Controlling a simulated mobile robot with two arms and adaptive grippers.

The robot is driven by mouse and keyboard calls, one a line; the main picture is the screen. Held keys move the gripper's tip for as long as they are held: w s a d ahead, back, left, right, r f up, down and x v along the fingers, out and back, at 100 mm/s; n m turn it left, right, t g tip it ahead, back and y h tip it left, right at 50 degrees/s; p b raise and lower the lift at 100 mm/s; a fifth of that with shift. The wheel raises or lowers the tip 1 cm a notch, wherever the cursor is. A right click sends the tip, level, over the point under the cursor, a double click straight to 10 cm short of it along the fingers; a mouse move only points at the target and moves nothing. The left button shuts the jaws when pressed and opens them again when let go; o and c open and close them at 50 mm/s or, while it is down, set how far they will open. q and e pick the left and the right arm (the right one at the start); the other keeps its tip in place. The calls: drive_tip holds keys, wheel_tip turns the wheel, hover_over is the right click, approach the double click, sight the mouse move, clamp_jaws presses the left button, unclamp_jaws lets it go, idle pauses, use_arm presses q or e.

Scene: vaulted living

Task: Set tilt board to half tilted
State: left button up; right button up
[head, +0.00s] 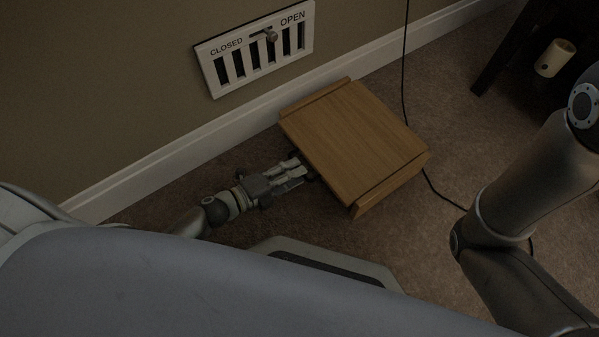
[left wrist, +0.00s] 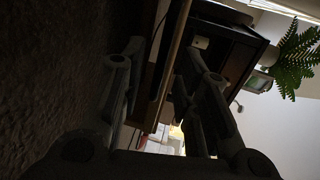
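The tilt board (head: 355,135) is a wooden panel with raised strips at its ends, low over the carpet beside the wall. Its slope is hard to judge in the head view. My left gripper (head: 307,171) is low at the board's left edge, its fingertips partly hidden by it. In the left wrist view, the fingers of my left gripper (left wrist: 158,75) are spread, with a thin wooden edge of the board (left wrist: 170,62) between them. Gaps show beside the edge; I cannot tell whether a finger touches it. My right gripper is outside the views.
A white wall vent (head: 258,52) marked CLOSED and OPEN is above the baseboard. A black cable (head: 404,85) runs down behind the board and across the carpet. A pale cylinder (head: 552,60) is by dark furniture (head: 508,50) at upper right. Carpet right of the board is mostly clear.

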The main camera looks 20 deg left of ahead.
use_arm(q)
drive_tip(key=shift+b+x, duration=0.35)
drive_tip(key=shift+x, duration=0.9)
clamp_jaws()
